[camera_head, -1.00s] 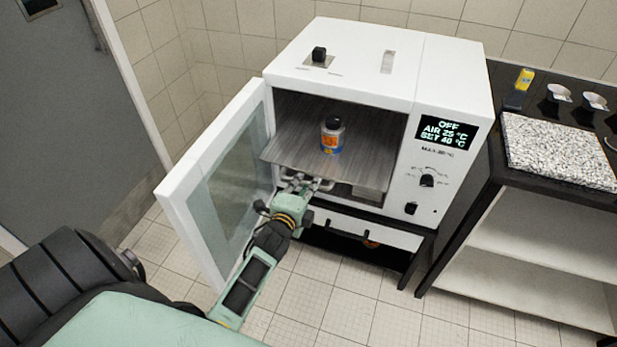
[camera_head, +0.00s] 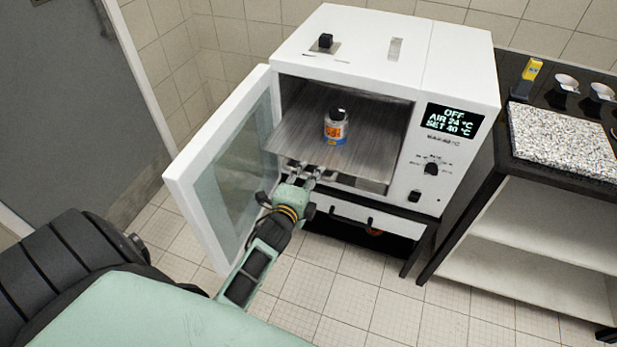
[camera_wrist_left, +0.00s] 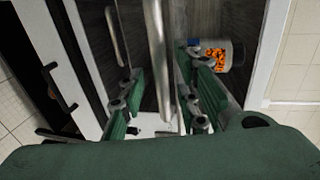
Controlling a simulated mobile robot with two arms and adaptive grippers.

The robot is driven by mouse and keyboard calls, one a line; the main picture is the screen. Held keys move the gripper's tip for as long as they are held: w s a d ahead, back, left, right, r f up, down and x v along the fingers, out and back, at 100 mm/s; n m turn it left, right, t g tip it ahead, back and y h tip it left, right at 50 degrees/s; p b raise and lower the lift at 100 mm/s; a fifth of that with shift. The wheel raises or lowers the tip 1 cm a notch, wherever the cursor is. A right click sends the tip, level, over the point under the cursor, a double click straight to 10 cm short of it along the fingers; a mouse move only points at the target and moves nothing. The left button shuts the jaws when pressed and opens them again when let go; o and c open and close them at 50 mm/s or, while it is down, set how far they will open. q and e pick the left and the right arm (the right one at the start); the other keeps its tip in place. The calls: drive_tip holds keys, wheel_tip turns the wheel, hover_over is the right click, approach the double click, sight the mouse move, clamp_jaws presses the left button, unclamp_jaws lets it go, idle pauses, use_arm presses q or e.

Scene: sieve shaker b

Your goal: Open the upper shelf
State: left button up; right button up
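The oven (camera_head: 460,75) has its glass door (camera_head: 220,165) swung open to the left. Inside, the upper shelf (camera_head: 300,140), a flat grey sheet, sticks out past the opening. A small bottle (camera_head: 336,127) with an orange and blue label stands upright on it. My left gripper (camera_head: 305,172) is at the shelf's front edge. In the left wrist view its fingers (camera_wrist_left: 160,105) are apart, with a metal bar (camera_wrist_left: 158,60) between them and gaps visible on both sides. The bottle also shows there, beyond the right finger (camera_wrist_left: 212,55). My right gripper is not in view.
A drawer front (camera_head: 365,215) with a dark handle is below the oven chamber. At right stands a dark bench (camera_head: 480,185) with a speckled slab (camera_head: 565,145), a yellow-topped tool (camera_head: 528,78) and small cups. Tiled floor (camera_head: 330,290) is clear in front.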

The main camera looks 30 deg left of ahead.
use_arm(q)
drive_tip(key=v, duration=1.2)
idle(0.3)
drive_tip(key=s+d+f+n+g+h, duration=0.1)
drive_tip(key=s+d+f+n+g, duration=0.15)
drive_tip(key=f, duration=0.65)
drive_tip(key=s+d+f+n+g+h, duration=0.1)
drive_tip(key=s+d+f+n+g, duration=0.2)
drive_tip(key=f, duration=0.6)
drive_tip(key=s+d+f+n+g+h, duration=0.1)
drive_tip(key=s+d+f, duration=0.3)
drive_tip(key=f, duration=0.5)
drive_tip(key=s+f+n+g, duration=0.3)
drive_tip(key=s+f, duration=0.5)
drive_tip(key=s, duration=0.5)
drive_tip(key=s+f+n+g, duration=0.3)
drive_tip(key=s+f, duration=0.6)
drive_tip(key=s, duration=0.5)
drive_tip(key=shift+s+g+h, duration=0.2)
drive_tip(key=shift+g+h, duration=0.1)
drive_tip(key=shift+g, duration=0.55)
